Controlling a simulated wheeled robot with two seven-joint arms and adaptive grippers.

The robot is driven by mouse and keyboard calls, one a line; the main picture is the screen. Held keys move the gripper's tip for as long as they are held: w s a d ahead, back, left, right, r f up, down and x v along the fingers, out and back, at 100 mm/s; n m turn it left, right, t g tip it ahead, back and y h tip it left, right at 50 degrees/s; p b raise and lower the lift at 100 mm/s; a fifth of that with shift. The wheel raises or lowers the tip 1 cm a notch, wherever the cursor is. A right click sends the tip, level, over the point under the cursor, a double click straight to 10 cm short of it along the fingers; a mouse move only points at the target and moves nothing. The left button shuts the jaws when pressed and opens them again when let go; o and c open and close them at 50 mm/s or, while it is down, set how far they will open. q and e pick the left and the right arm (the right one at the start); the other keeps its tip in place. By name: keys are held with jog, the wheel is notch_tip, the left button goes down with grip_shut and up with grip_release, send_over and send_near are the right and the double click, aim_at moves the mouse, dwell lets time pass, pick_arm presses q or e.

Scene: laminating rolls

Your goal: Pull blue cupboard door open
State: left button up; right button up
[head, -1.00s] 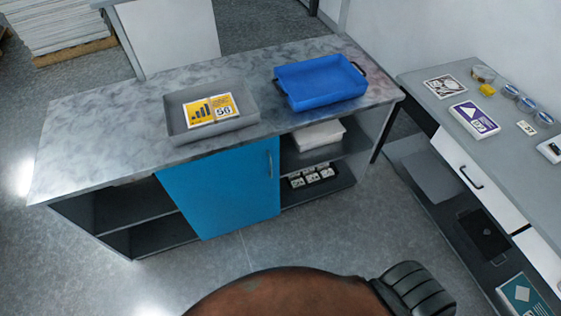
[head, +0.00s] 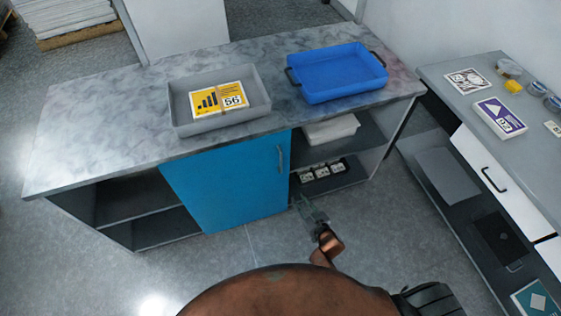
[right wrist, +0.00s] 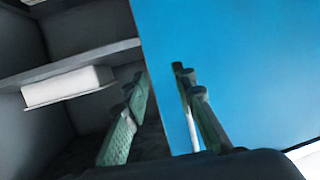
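The blue cupboard door (head: 228,182) is shut under the grey marbled counter, and fills the right of the right wrist view (right wrist: 240,65). Its slim vertical handle (head: 281,158) is at the door's upper right edge. My right gripper (head: 309,208) is below and to the right of the handle, in front of the open shelves. In the right wrist view its two green fingers (right wrist: 158,78) are apart with nothing between them. A pale bar, apparently the handle (right wrist: 191,128), shows beside the right-hand finger; contact cannot be told. My left gripper is not in view.
The counter (head: 90,135) bears a grey tray (head: 220,118) with a yellow card pack and a blue tray (head: 335,75). Open shelves flank the door. A side table (head: 445,85) with drawers stands right. The floor before the door is clear.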

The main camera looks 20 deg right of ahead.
aim_at(281, 161)
jog(key=w+a+r+t+y, duration=0.1)
jog(key=w+a+r+t, duration=0.15)
jog(key=r, duration=0.45)
jog(key=w+a+r+t+y, duration=0.1)
jog(key=w+r, duration=0.2)
jog(key=r, duration=0.5)
jog(key=shift+n, duration=0.4)
jog(key=b+x, duration=0.1)
jog(key=x, duration=0.2)
jog(key=b+x, duration=0.1)
jog(key=x, duration=0.2)
jog(key=shift+w+d+f, duration=0.15)
jog(key=shift+d, duration=0.05)
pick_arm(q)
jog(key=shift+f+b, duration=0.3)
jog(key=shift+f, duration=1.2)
pick_arm(e)
jog(key=shift+w+a, duration=0.15)
jog(key=shift+w, duration=0.6)
jog(key=shift+c, duration=0.2)
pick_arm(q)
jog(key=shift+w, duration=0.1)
pick_arm(e)
grip_shut()
